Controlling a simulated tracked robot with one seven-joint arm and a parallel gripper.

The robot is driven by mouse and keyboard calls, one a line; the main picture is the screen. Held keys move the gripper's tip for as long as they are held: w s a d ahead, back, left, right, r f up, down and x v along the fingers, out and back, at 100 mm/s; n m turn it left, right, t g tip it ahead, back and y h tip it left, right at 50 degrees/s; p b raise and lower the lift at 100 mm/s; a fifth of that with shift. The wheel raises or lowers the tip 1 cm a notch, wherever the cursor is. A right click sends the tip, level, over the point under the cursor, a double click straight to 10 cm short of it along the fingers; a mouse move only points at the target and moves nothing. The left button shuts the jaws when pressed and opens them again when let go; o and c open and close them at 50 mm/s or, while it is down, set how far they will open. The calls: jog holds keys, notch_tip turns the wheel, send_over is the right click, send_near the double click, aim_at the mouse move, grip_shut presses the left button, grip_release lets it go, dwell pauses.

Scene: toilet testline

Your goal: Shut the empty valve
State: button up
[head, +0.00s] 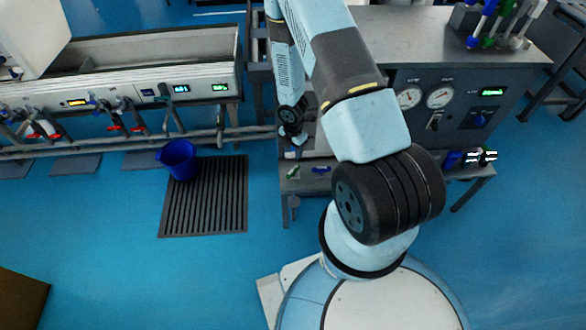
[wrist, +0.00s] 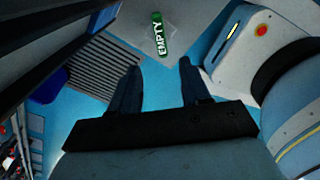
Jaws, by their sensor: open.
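The empty valve has a green handle with the white word EMPTY, near the top middle of the wrist view (wrist: 158,35). The handle runs nearly up and down in that picture, over a grey surface. In the head view, a small green handle (head: 293,172) lies on the grey shelf of the bench, below my wrist. My gripper (wrist: 160,66) is open and empty, its two dark fingers pointing toward the valve. The handle lies beyond the fingertips, roughly in line with the gap and apart from them. In the head view my arm partly hides the gripper (head: 297,150).
A small blue handle (head: 320,170) sits right of the green one. A gauge panel (head: 438,125) stands behind my arm. A blue bucket (head: 178,160) stands by a slatted floor grate (head: 205,205) at left. The blue floor in front is free.

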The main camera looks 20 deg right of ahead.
aim_at(293, 170)
notch_tip(293, 170, down, 12)
jog(key=shift+f, duration=0.25)
dwell(0.4)
grip_shut()
dwell(0.4)
